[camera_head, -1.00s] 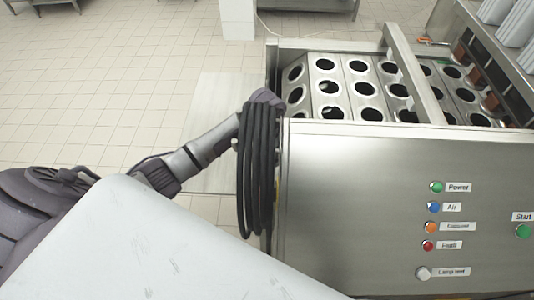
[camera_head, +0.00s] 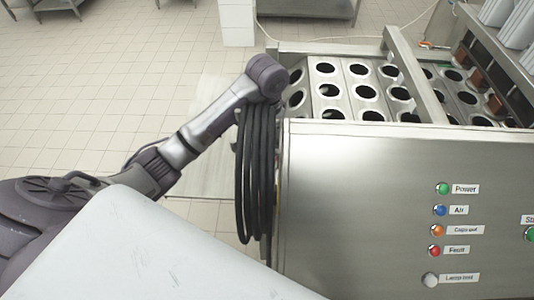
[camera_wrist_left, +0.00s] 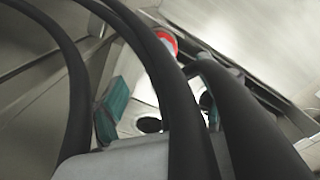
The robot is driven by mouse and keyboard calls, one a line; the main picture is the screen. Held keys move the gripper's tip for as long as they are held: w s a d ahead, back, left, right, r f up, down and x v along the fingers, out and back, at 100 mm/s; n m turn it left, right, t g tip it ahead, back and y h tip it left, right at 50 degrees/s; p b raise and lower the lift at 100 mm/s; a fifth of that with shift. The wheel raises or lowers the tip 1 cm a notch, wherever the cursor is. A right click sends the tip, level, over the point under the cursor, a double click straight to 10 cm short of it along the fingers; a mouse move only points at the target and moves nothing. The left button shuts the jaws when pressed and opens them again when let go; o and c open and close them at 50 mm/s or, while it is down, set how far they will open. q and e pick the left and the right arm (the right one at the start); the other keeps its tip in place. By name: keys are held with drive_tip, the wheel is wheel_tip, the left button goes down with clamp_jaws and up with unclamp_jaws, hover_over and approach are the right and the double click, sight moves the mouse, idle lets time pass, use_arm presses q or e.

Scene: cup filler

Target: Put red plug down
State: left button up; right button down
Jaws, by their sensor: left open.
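The red plug (camera_wrist_left: 167,42) shows in the left wrist view as a red rounded part with a pale area, partly hidden behind a black cable. My left gripper (camera_wrist_left: 161,108) is open, with its teal finger pads apart on either side of the middle of that view. The red part lies beyond the fingers, and I see no grip on it. Thick black cable loops cross in front and hide part of the gripper. In the head view the left gripper and the plug are hidden behind the machine and coiled cable. My right gripper is in neither view.
The coiled black cable (camera_head: 257,180) hangs on the left side of the steel machine (camera_head: 350,200), close to my left arm. The machine's top has rows of round holes. A post (camera_head: 237,20) stands at the back. The tiled floor (camera_head: 90,90) at left is open.

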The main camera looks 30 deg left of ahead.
use_arm(q)
wheel_tip(320, 180, up, 4)
drive_tip(key=shift+f+p, duration=0.2)
drive_tip(key=shift+p, duration=0.25)
